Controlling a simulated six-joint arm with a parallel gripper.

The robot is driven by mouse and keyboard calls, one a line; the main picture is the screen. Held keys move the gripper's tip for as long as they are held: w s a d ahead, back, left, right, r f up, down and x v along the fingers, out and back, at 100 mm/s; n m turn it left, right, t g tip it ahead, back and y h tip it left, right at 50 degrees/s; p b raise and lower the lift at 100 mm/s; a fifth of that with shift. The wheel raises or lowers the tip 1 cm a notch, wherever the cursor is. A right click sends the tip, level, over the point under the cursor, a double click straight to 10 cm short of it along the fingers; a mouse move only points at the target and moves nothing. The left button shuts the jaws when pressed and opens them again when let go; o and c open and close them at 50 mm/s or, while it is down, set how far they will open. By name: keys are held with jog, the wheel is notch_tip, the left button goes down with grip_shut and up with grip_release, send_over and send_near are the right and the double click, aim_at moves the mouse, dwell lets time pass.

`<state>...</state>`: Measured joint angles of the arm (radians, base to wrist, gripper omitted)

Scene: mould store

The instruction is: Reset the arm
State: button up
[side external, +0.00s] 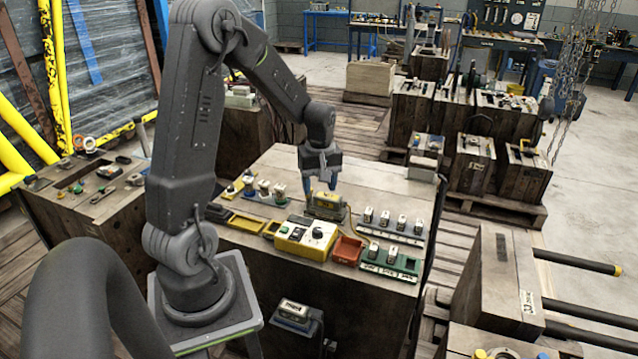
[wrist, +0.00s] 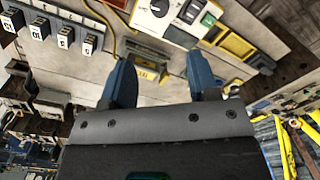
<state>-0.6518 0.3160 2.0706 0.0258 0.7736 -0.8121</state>
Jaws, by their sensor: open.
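My gripper (side external: 320,188) is over the wooden workbench (side external: 376,180), pointing down. Its two blue fingers are apart with nothing between them. In the wrist view, my gripper (wrist: 160,68) also shows its fingers spread over the bench top. A yellow piece on a dark holder (side external: 327,202) sits below and close to the fingertips in the side view. The yellow labelled piece (wrist: 150,72) shows between and beyond the fingers in the wrist view. I cannot tell the exact height gap.
A yellow-and-white control box (side external: 305,238) with a dial, a red tray (side external: 347,250) and a green rack (side external: 391,263) line the bench front. Several small numbered blocks (side external: 385,219) stand at the right, and yellow trays (side external: 247,223) at the left. The rear of the bench is largely clear.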

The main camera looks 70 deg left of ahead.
jog(key=shift+r, duration=0.1)
jog(key=s+d+r+m+t, duration=0.2)
jog(key=d+r+m, duration=0.3)
jog(key=d+r, duration=0.3)
jog(key=s+d+r+m+t, duration=0.25)
jog(key=d+r+m, duration=0.35)
jog(key=d, duration=0.3)
jog(key=s+d+r+m+t, duration=0.1)
jog(key=s+d+r+m, duration=0.1)
jog(key=s+d+m, duration=0.3)
jog(key=shift+s+d+m, duration=0.3)
jog(key=shift+s+d, duration=0.3)
jog(key=shift+s, duration=0.25)
